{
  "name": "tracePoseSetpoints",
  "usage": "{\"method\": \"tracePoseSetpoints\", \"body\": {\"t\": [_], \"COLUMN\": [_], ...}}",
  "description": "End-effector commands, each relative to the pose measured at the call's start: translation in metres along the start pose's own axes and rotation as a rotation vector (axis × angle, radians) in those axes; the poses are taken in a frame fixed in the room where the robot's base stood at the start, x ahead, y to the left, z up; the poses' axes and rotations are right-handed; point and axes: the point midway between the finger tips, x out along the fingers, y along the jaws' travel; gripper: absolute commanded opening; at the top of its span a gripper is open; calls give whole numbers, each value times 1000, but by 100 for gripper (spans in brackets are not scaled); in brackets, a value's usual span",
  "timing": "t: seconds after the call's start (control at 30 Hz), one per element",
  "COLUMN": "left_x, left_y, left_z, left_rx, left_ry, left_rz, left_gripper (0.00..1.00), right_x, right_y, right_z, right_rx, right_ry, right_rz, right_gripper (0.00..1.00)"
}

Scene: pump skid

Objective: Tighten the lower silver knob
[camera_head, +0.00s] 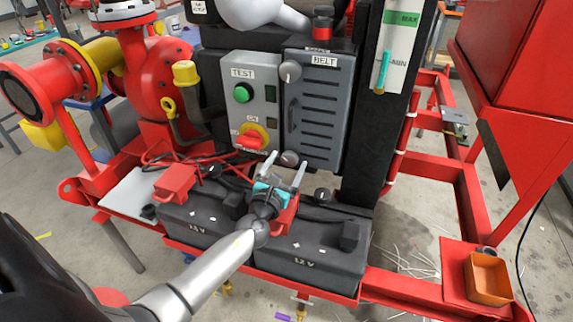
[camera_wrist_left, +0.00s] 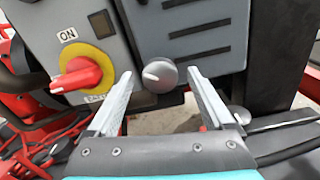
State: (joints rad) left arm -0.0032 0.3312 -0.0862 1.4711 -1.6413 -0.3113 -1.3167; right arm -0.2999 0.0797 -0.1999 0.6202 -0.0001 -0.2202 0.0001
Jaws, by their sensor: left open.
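The lower silver knob (camera_head: 289,158) sits at the bottom left corner of the grey BELT cover. In the left wrist view the knob (camera_wrist_left: 160,76) shows a white pointer line and lies between and just beyond the fingertips. My left gripper (camera_head: 286,160) is open, one finger on each side of the knob's line, with no visible contact. It also shows in the left wrist view (camera_wrist_left: 162,76). The upper silver knob (camera_head: 290,71) is at the cover's top left. My right gripper is not in view.
Left of the cover is the TEST box with a green button (camera_head: 243,92) and a red switch (camera_head: 250,141). Two black batteries (camera_head: 315,250) lie below, with red cables nearby. A black post (camera_head: 372,150) stands right of the cover. An orange bin (camera_head: 487,278) is at lower right.

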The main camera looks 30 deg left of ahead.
Motion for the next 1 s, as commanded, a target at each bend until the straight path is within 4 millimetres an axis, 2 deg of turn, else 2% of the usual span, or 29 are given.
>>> {"method": "tracePoseSetpoints", "body": {"t": [0.07, 0.8, 1.0], "left_x": [0, 0, 0], "left_y": [0, 0, 0], "left_z": [0, 0, 0], "left_rx": [0, 0, -13], "left_ry": [0, 0, 0], "left_rz": [0, 0, 0], "left_gripper": [82, 0, 0], "right_x": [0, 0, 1], "right_y": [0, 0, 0], "right_z": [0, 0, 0], "right_rx": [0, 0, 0], "right_ry": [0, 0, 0], "right_rz": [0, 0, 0], "right_gripper": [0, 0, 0]}}
